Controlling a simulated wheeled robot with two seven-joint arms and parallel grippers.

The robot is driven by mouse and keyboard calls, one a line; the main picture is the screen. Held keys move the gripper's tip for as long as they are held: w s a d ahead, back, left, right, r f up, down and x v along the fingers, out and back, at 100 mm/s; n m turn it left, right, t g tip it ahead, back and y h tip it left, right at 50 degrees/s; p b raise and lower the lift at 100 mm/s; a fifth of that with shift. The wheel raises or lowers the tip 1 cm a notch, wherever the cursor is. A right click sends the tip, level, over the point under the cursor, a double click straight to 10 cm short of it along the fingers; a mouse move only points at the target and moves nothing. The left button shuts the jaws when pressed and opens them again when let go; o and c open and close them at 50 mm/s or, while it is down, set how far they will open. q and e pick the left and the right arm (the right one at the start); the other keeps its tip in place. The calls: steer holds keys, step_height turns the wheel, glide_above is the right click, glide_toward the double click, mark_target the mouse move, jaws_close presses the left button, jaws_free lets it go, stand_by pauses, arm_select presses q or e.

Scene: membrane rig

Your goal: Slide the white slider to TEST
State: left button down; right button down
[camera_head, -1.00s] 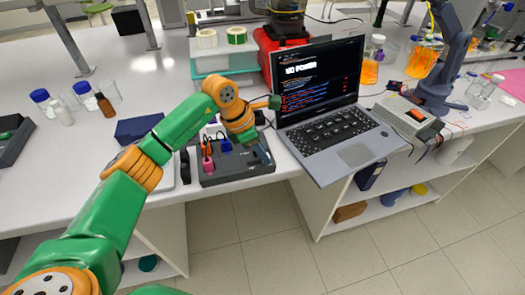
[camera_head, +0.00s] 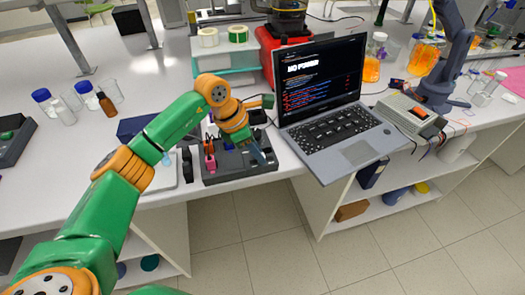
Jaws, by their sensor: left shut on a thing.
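The black rig box (camera_head: 225,176) lies on the white bench, left of the laptop. A pink plug (camera_head: 211,163) and an orange lead show on its left part. My left gripper (camera_head: 258,154) reaches down over the right part of the box with its fingers shut. The white slider is hidden at the fingers, and its mark cannot be read from here. The laptop (camera_head: 322,95) screen reads NO POWER with red lines of text. My right gripper is not in view.
A grey instrument with an orange switch (camera_head: 412,112) stands right of the laptop. Bottles and vials (camera_head: 65,112) stand at the left. A dark blue box (camera_head: 133,128) lies behind my left arm. The bench's front edge runs just before the rig box.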

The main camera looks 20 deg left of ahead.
arm_select(q)
steer(key=shift+s+a, duration=0.45)
steer(key=shift+a, duration=0.2)
steer(key=shift+s+a, duration=0.1)
steer(key=shift+a, duration=0.15)
steer(key=shift+d, duration=0.15)
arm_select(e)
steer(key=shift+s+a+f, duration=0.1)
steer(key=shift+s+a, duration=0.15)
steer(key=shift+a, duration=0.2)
arm_select(q)
steer(key=c, duration=0.9)
jaws_free()
steer(key=shift+o, duration=0.9)
steer(key=shift+a, duration=0.2)
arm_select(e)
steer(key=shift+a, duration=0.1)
arm_select(q)
steer(key=shift+r, duration=0.1)
steer(key=b+v, duration=0.1)
steer(key=v, duration=0.6)
steer(key=shift+b, duration=0.35)
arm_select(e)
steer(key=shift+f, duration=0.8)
arm_select(q)
steer(key=shift+s, duration=0.15)
